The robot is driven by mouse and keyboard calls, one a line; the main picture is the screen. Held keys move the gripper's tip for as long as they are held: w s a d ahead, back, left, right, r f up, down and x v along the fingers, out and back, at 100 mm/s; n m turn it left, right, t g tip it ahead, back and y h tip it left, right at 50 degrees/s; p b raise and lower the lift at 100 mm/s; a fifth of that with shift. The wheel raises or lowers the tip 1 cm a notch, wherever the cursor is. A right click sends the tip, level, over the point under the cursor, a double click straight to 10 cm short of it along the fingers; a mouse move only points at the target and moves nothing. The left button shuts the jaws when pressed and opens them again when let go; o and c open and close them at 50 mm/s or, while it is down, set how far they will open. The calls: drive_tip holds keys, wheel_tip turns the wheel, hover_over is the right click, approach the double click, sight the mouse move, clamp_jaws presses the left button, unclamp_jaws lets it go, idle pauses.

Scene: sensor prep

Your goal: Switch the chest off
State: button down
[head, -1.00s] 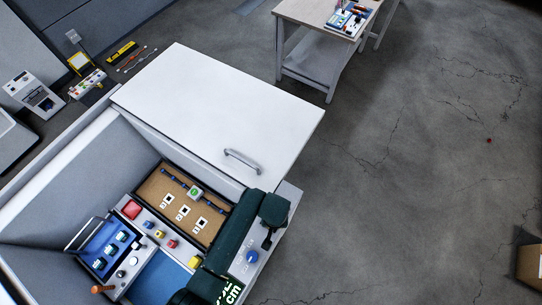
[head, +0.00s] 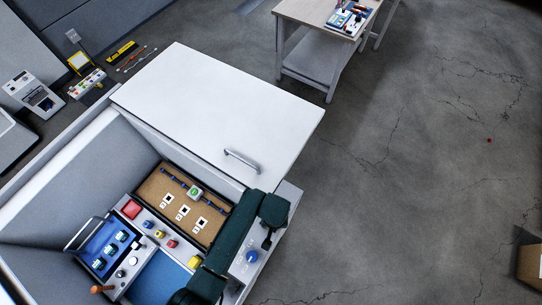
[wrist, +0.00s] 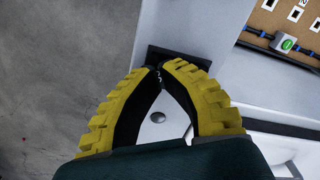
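The white chest (head: 95,165) stands at the left in the head view with its lid (head: 210,105) raised and its inside showing. A blue knob (head: 251,256) sits on the grey ledge at its right side. My gripper (head: 267,242) is over that ledge, close beside the knob, with little of its fingers showing. In the wrist view the yellow fingers of my gripper (wrist: 158,68) come together at the tips, over a dark rectangular recess (wrist: 152,53) in the chest's pale surface. A round metal button (wrist: 157,117) shows between the fingers. Whether the tips touch the recess is unclear.
A table (head: 300,12) stands at the back. Devices stand on the floor at upper left. The right floor is mostly clear.

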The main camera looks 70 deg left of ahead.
drive_tip(key=shift+r+p, duration=3.3)
drive_tip(key=shift+r, duration=0.1)
drive_tip(key=shift+f, duration=0.1)
